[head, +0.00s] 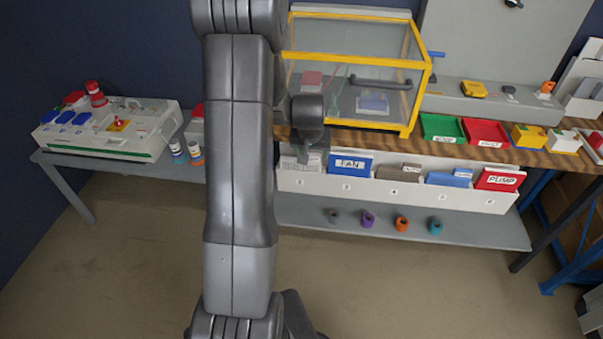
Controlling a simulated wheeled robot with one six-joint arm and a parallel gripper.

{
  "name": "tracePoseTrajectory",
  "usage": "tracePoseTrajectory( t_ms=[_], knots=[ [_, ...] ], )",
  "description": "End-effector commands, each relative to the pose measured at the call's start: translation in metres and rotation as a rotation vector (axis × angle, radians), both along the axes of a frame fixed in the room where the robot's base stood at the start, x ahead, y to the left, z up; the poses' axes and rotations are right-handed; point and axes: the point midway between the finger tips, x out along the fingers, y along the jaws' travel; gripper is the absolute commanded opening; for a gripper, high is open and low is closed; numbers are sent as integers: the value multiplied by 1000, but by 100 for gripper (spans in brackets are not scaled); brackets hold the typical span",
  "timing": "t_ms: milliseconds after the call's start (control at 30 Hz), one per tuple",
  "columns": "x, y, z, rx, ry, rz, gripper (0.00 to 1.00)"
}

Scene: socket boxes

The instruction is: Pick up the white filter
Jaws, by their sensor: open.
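A white block (298,164) with dark markings, seemingly the white filter, sits in the leftmost visible slot of the long white socket box (400,191). Its label is too small to read, and my arm hides the area left of it. My gripper (306,157) points down at this slot, just over or in front of the block. The gripper is small and dark in the view, with its jaws open. I cannot tell if it touches the block.
To the right in the box are a blue FAN block (350,165), a grey-brown block (398,172), a blue block (449,179) and a red PUMP block (499,179). A yellow-framed clear case (408,98) stands close behind my gripper. Several small coloured sockets sit on the lower shelf (470,232).

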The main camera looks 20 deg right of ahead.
Motion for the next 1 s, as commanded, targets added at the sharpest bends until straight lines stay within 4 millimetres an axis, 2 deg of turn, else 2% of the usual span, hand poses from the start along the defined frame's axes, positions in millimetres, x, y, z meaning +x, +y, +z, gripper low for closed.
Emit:
tracePoseTrajectory(
  t_ms=[100,267,667,867,1000],
  knots=[
    [0,0,0,0,0,0,60],
    [0,0,0,0,0,0,30],
    [0,0,6,-2,-3,0,30],
    [0,0,29,-2,-3,0,30],
    [1,-1,55,-3,-5,1,30]
  ],
)
